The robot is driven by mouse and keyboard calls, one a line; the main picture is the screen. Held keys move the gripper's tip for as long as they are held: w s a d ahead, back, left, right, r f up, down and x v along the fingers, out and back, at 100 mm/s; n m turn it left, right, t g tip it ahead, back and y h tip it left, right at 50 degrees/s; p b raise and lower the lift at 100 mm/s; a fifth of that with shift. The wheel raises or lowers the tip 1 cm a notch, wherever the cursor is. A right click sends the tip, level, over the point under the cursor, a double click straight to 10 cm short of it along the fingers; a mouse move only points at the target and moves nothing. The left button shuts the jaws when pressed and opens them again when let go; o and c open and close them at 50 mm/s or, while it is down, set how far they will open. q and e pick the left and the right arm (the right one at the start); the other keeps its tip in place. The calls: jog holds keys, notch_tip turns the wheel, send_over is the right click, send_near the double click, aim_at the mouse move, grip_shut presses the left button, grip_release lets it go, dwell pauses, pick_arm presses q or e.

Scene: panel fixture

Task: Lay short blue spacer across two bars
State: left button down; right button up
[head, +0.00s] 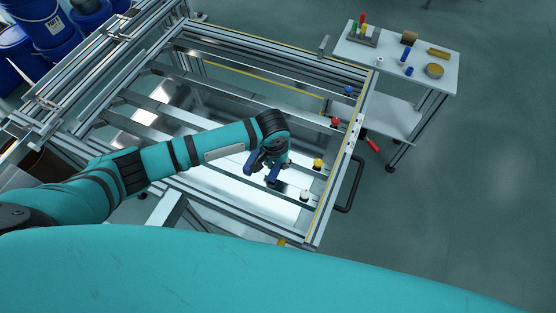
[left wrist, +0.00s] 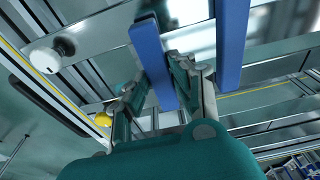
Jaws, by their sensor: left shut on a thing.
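My left gripper (head: 270,163) is over the near right part of the frame, its fingers pointing down. It is shut on a blue spacer (head: 273,173), which also shows between the fingers in the left wrist view (left wrist: 151,55). A second blue spacer (head: 250,163) is just left of it in the head view, and to the right in the left wrist view (left wrist: 232,42). The metal bars (head: 200,121) run across the frame beneath. I cannot tell whether the held spacer touches a bar. My right gripper is in neither view.
White (head: 305,196), yellow (head: 318,164), red (head: 335,122) and blue (head: 348,90) knobs line the frame's right side. A cart (head: 385,62) with small parts stands beyond. Blue drums (head: 47,25) are at the back left. The floor on the right is clear.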

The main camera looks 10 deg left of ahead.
aim_at(276, 169)
pick_arm(q)
jog(key=shift+f, duration=0.45)
jog(key=c, duration=1)
grip_release()
jog(key=shift+c, duration=0.2)
notch_tip(276, 169, up, 12)
jog(key=s, duration=0.1)
jog(key=shift+s+a, duration=0.15)
jog(key=shift+s, duration=0.25)
